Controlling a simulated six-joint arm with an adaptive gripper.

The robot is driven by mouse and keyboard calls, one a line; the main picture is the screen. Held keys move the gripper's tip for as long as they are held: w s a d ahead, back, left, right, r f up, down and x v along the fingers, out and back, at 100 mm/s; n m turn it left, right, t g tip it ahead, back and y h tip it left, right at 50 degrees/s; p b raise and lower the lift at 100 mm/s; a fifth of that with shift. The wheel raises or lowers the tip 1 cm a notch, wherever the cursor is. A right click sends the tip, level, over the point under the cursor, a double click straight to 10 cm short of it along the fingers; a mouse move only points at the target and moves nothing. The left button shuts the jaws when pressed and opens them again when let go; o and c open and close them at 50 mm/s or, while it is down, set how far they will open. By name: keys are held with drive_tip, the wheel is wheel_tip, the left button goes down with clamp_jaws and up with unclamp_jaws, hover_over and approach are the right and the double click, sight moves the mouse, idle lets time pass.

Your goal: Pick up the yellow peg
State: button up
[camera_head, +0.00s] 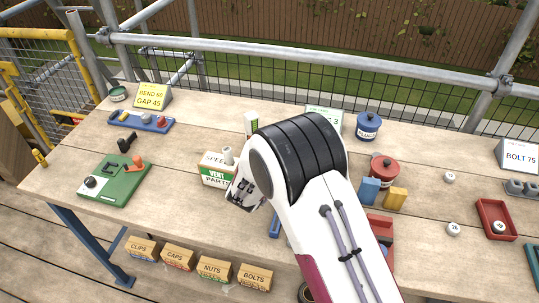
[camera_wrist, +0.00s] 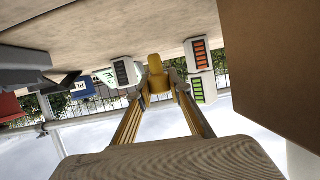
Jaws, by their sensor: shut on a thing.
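The yellow peg (camera_wrist: 156,66) shows in the wrist view between the two fingertips of my gripper (camera_wrist: 158,88). The fingers are shut on it. The tabletop fills the upper part of this view, and I cannot tell whether the peg touches it. In the head view my arm covers the middle of the table and hides the peg and the fingertips.
A box marked parts (camera_head: 217,170) stands left of my arm. A green board (camera_head: 120,188) lies further left. Blue and yellow blocks (camera_head: 395,198), a red pot (camera_head: 384,170) and a blue canister (camera_head: 368,127) stand on the right. A red tray (camera_head: 485,210) lies beyond.

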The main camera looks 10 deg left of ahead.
drive_tip(key=shift+r, duration=3.7)
